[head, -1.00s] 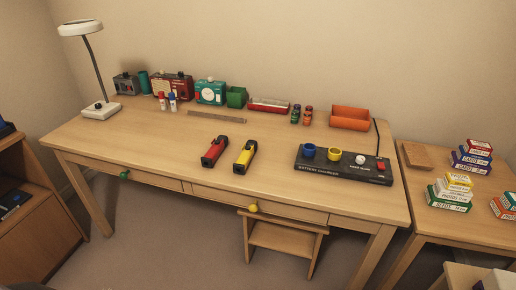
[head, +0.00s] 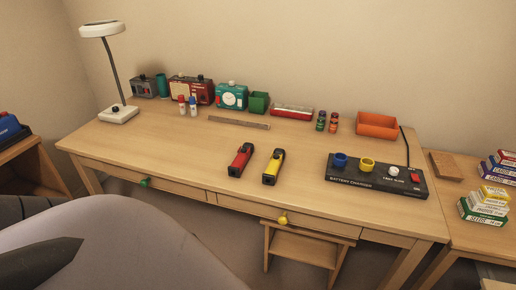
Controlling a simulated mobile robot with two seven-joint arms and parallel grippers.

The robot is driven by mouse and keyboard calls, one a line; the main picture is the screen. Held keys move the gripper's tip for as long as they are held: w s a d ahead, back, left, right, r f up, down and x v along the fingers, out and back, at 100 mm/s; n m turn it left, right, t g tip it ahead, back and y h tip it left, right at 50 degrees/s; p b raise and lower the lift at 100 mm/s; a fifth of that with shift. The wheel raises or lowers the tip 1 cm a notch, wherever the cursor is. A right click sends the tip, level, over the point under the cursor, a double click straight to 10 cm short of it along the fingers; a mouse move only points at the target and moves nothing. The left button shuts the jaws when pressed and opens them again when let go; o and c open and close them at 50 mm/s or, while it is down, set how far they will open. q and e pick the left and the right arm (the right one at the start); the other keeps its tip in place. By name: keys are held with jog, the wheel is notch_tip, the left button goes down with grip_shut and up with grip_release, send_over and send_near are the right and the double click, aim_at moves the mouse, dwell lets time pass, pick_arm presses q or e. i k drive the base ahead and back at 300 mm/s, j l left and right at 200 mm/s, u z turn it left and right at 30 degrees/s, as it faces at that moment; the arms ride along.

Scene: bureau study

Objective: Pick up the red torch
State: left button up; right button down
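The red torch (head: 240,160) lies on the wooden desk (head: 180,157), near the middle of its front half. It has a dark end and lies apart from the yellow torch (head: 273,167) to its right. Nothing touches the red torch. A large pale rounded shape and a dark pointed part fill the lower left of the head view, apparently my own arm. No gripper fingers can be made out in the head view.
A black battery charger (head: 374,184) with coloured sockets stands at the desk's right. A lamp (head: 118,113), radios, small bottles and an orange tray (head: 377,126) line the back. A ruler (head: 238,122) lies behind the torches. The desk's front left is clear.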

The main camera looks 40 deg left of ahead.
aim_at(234, 170)
jog(key=k+j+z, duration=0.1)
jog(key=j+z, duration=0.15)
jog(key=k+j+z, duration=0.1)
jog(key=j+z, duration=0.15)
jog(key=j, duration=0.2)
jog(key=k+j+z, duration=0.1)
jog(key=j, duration=0.25)
jog(key=k+j+z, duration=0.1)
jog(key=j, duration=0.25)
jog(key=k, duration=0.1)
